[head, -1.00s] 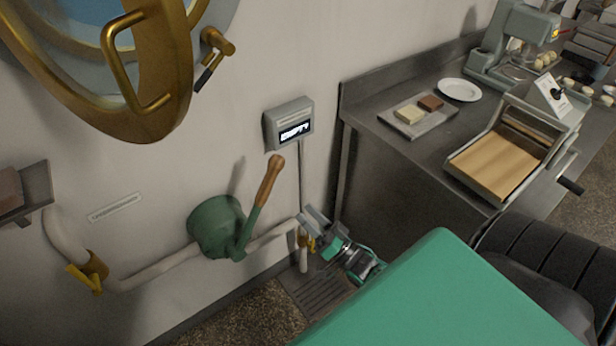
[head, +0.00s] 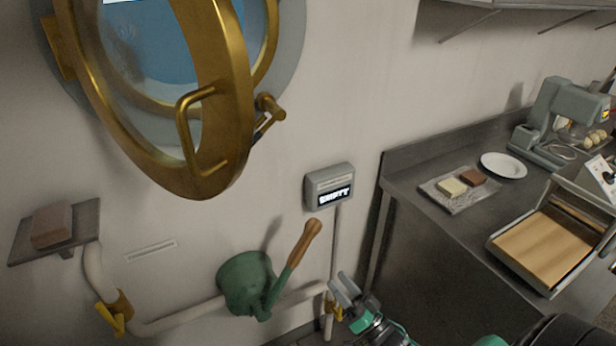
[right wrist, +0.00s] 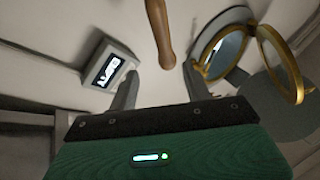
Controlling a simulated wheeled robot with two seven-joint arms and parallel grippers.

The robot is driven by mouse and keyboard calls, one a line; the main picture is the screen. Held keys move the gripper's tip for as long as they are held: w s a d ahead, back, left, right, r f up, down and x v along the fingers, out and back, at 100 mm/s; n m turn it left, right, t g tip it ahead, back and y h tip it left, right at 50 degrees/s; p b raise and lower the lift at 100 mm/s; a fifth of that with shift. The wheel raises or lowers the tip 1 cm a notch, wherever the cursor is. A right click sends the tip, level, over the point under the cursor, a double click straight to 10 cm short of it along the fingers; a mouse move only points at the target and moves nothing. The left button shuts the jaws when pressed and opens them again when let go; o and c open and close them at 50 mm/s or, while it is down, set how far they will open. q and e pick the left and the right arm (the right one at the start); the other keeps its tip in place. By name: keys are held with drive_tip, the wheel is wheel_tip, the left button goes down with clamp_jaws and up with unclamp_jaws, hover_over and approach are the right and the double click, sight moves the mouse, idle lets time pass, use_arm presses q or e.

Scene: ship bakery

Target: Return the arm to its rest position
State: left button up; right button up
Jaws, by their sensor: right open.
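My right gripper (head: 345,287) is at the bottom centre of the head view, in front of the pipe and below the wall display box. Its jaws are open and nothing shows between them. In the right wrist view its two fingers (right wrist: 160,85) stand apart, with the wooden pump handle (right wrist: 160,35) beyond them. The same handle (head: 300,250) rises from the green pump (head: 246,284) in the head view, just left of the gripper. I cannot tell whether the gripper touches anything. My left gripper is not in view.
The wall display box (head: 330,187) reads "EMPTY". A brass porthole (head: 225,105) stands open at upper left. A shelf (head: 85,215) holds a brown block (head: 52,225). The steel counter (head: 415,190) at right bears a tray (head: 437,197), a plate (head: 503,166) and machines.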

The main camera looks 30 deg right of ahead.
drive_tip(key=s+f+n+g+h, duration=0.1)
drive_tip(key=s+f+g+h, duration=0.3)
drive_tip(key=f, duration=1.3)
drive_tip(key=s+f+n+g+h, duration=0.1)
drive_tip(key=s+f+g, duration=0.5)
drive_tip(key=f, duration=1)
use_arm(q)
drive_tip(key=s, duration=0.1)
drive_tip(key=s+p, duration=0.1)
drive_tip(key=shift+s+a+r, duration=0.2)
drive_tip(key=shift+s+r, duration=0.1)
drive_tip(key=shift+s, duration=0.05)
use_arm(e)
drive_tip(key=s+a+f+n+g, duration=0.1)
drive_tip(key=s+a+f+g, duration=0.1)
drive_tip(key=s+f, duration=0.4)
drive_tip(key=s+a+f+n+g+h, duration=0.1)
drive_tip(key=s+f+g, duration=0.4)
drive_tip(key=s, duration=0.8)
drive_tip(key=s+a+f+n+g, duration=0.2)
drive_tip(key=s+f+g, duration=0.2)
drive_tip(key=s+f, duration=0.3)
drive_tip(key=s, duration=0.3)
drive_tip(key=shift+a, duration=0.35)
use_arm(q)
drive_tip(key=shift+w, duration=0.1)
